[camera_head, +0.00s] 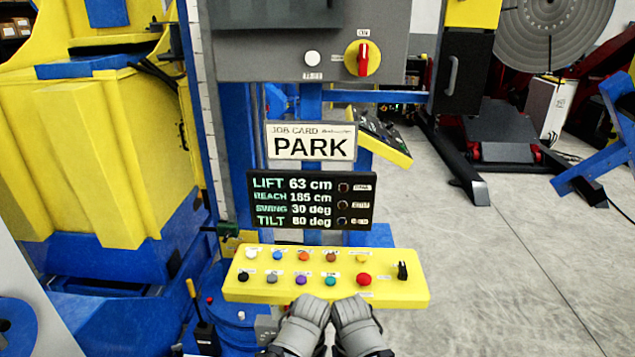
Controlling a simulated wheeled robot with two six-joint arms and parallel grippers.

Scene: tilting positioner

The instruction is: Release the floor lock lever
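A lever with a yellow grip (191,288) and a dark shaft stands at the lower left, on or beside the blue base of the machine. It leans slightly, its top to the left. It may be the floor lock lever; I can read no label on it. My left gripper (308,312) and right gripper (353,313) are side by side at the bottom centre, in front of the yellow button panel's lower edge. Both are well right of the lever and apart from it. Their fingers cannot be made out.
The yellow button panel (390,291) carries several coloured buttons and a black switch. Above it are a readout display (322,222), a PARK job card (345,133) and a grey box with a red-yellow rotary switch (363,59). Clear concrete floor (500,260) lies to the right.

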